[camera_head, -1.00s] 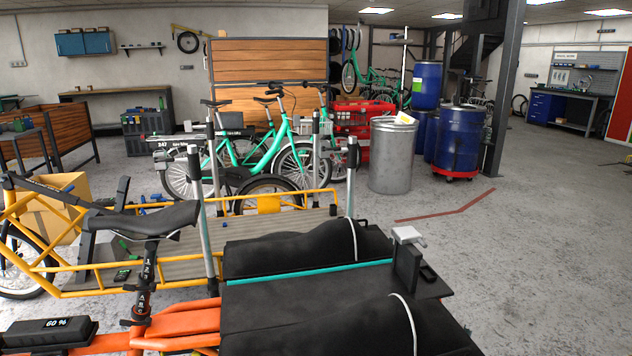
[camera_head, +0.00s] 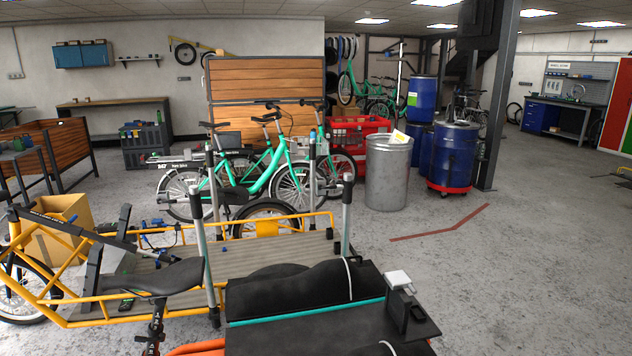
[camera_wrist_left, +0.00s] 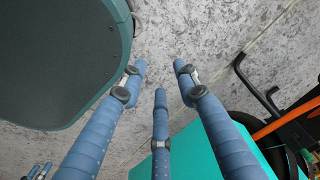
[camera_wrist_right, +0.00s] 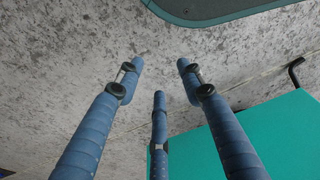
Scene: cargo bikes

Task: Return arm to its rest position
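Neither of my arms shows in the head view. In the left wrist view my left gripper (camera_wrist_left: 160,76) has its blue-wrapped fingers spread, with nothing between the tips and grey floor behind them. In the right wrist view my right gripper (camera_wrist_right: 160,76) is likewise open and empty over speckled grey floor. A teal surface (camera_wrist_right: 268,140) lies behind the right gripper's fingers, and a similar teal surface (camera_wrist_left: 190,148) is behind the left one's. I cannot tell whether any finger touches it.
A cargo bike with a black saddle (camera_head: 160,278) and dark padded bed (camera_head: 300,295) is close in front. A yellow-framed cargo bike (camera_head: 75,318) stands beyond it. A metal bin (camera_head: 388,178) and blue barrel (camera_head: 452,158) stand farther back. Floor at right (camera_head: 540,270) is clear.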

